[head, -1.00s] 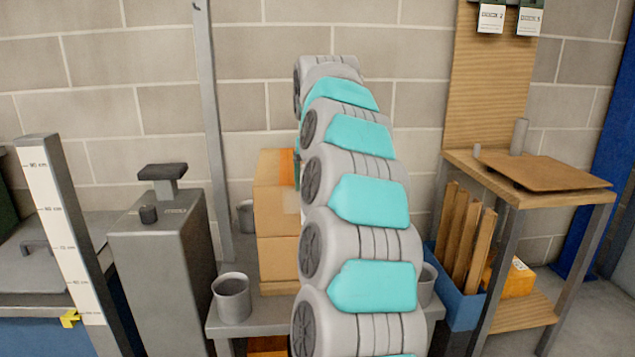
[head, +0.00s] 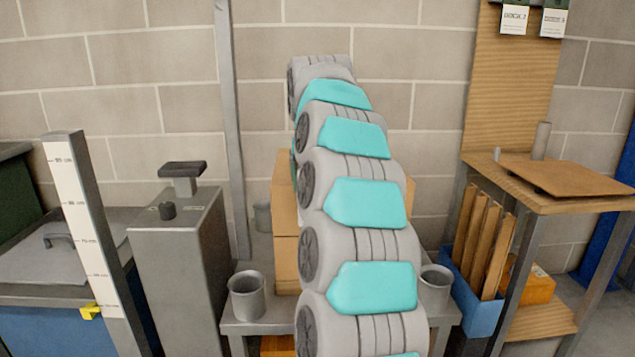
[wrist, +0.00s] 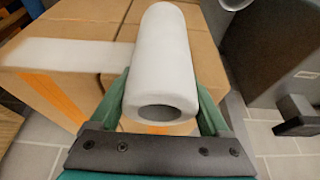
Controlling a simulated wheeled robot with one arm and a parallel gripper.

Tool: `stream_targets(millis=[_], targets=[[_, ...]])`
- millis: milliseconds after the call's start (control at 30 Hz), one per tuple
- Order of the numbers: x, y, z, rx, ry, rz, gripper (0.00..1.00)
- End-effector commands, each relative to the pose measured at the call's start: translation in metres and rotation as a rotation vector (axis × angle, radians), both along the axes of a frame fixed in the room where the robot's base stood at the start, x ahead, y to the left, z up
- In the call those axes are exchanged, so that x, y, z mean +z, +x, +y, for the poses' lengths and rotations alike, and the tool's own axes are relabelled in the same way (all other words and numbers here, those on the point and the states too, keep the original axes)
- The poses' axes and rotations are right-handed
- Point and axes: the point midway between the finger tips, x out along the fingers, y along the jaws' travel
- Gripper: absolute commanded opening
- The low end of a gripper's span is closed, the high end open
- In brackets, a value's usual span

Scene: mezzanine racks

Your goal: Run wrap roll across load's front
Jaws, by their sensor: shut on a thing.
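The wrap roll (wrist: 160,62) is a white cylinder with a hollow core, its near end facing the wrist camera. My gripper (wrist: 164,98) is shut on it, with a green finger on each side. A white strip of film (wrist: 65,54) stretches left from the roll across the load. The load is a stack of brown cardboard boxes (wrist: 92,18) with orange tape. In the head view the boxes (head: 285,265) stand on a grey base (head: 270,327), mostly hidden behind my arm. The roll and gripper are hidden there too.
Grey cups (head: 247,296) stand at the base's corners, one to the right (head: 436,288). A grey post (head: 230,130) rises behind. A metal cabinet (head: 180,270) and height gauge (head: 85,220) stand left. A wooden bench (head: 560,203) and blue bin (head: 470,300) stand right.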

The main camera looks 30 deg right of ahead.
Motion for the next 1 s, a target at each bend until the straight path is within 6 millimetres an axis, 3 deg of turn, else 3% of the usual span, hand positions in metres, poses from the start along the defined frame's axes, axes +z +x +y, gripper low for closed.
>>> stream_targets(millis=[1000], targets=[[0.001,0.023,0.037,0.002,-0.004,-0.011,0.0]])
